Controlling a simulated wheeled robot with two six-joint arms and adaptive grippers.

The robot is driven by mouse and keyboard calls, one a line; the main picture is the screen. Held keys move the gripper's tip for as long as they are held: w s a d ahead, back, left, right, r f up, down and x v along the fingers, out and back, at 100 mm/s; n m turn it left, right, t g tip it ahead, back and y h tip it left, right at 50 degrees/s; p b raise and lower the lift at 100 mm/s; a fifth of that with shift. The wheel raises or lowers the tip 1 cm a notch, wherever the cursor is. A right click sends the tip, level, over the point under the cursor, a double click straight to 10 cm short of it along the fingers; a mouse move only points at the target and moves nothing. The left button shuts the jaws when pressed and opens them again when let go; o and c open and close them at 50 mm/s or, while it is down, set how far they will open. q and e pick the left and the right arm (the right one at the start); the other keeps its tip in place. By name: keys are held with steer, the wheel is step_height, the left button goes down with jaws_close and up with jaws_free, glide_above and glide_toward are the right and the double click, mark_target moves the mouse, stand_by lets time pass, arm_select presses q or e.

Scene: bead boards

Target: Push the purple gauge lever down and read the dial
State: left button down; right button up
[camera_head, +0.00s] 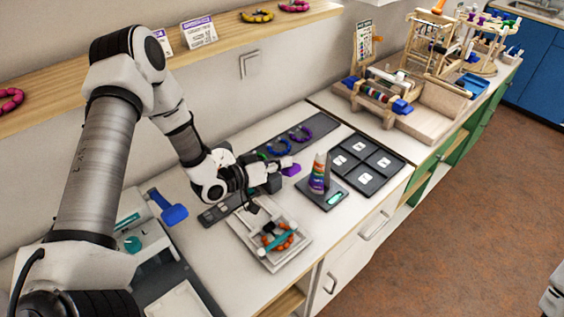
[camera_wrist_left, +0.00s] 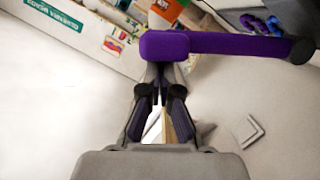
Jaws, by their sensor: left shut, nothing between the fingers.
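The purple lever (camera_head: 292,170) shows beside the fingertips of my left gripper (camera_head: 276,176), above the counter. In the left wrist view the lever (camera_wrist_left: 215,43) is a long purple bar with a wide rounded end at left and a dark joint at right. My left gripper (camera_wrist_left: 162,85) is shut and empty, its tips close to the bar's wide end; whether they touch I cannot tell. I cannot make out a dial; my arm and gripper hide part of the area around the lever. My right gripper is out of view.
A cone-shaped bottle (camera_head: 318,174) stands on a dark pad right of the lever. A white tray (camera_head: 247,238) with orange beads lies in front. A dark compartment tray (camera_head: 397,162) lies further right. A blue lever (camera_head: 168,208) stands left. Blue and purple rings lie behind.

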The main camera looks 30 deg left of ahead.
arm_select(q)
steer(key=shift+s+d+f+m+b, duration=0.1)
steer(key=shift+d+f+m+b, duration=0.25)
steer(key=shift+f+b, duration=0.2)
steer(key=shift+s+d+f+m+b, duration=0.1)
steer(key=shift+d+f+m+b, duration=0.2)
steer(key=shift+f+b, duration=0.2)
steer(key=shift+s+d+f+m+y+b, duration=0.15)
steer(key=shift+d+f+m+y+b, duration=0.2)
steer(key=shift+f+b, duration=0.5)
steer(key=shift+s+d+f+m+y+b, duration=0.1)
steer(key=shift+d+f+m+b, duration=0.35)
steer(key=shift+f+b, duration=0.4)
steer(key=shift+s+d+f+m+y+b, duration=0.15)
steer(key=shift+d+f+m+y+b, duration=0.25)
steer(key=shift+f+b, duration=0.45)
steer(key=shift+r, duration=0.15)
step_height(320, 180, up, 10)
steer(key=shift+a+r, duration=0.1)
